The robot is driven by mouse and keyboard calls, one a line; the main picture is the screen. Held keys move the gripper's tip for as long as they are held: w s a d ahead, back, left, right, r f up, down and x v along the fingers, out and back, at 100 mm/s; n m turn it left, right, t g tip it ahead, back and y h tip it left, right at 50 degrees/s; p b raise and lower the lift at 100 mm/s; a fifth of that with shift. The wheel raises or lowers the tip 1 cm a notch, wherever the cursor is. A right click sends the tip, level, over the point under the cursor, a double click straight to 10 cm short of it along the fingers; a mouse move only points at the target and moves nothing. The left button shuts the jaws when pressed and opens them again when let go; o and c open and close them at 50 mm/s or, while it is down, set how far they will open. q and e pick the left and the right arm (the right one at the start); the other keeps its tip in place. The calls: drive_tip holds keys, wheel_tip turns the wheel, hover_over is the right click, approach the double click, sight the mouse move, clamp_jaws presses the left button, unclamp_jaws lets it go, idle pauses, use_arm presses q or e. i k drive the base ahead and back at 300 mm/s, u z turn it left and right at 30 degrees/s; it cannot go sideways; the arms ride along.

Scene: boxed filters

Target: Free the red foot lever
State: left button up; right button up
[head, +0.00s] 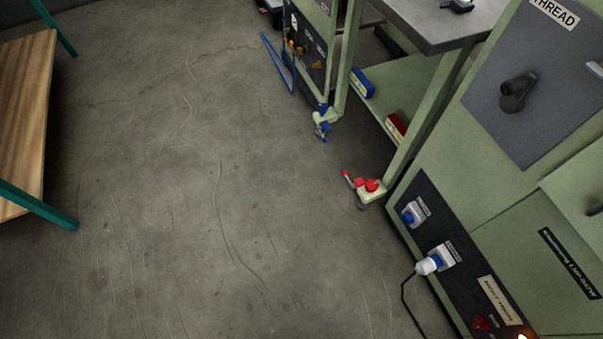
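The red foot lever (347,176) sits low at the foot of a pale green cart leg, close to the floor, with red parts (371,185) beside it on a pale bracket. It sticks out to the upper left of the bracket. A blue foot lever (323,137) is on the caster of another leg farther back. The picture is too small to tell how either lever engages. Neither of my grippers is in view.
A green machine cabinet (510,245) stands close on the right, with a white plug (428,266) and black cable. The cart's lower shelf (395,95) holds boxes. A wooden bench (25,110) stands at left. The concrete floor (170,200) between is clear.

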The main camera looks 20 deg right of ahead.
sight(352, 186)
drive_tip(key=u, duration=0.15)
drive_tip(key=i, duration=3.45)
drive_tip(key=z, duration=4.5)
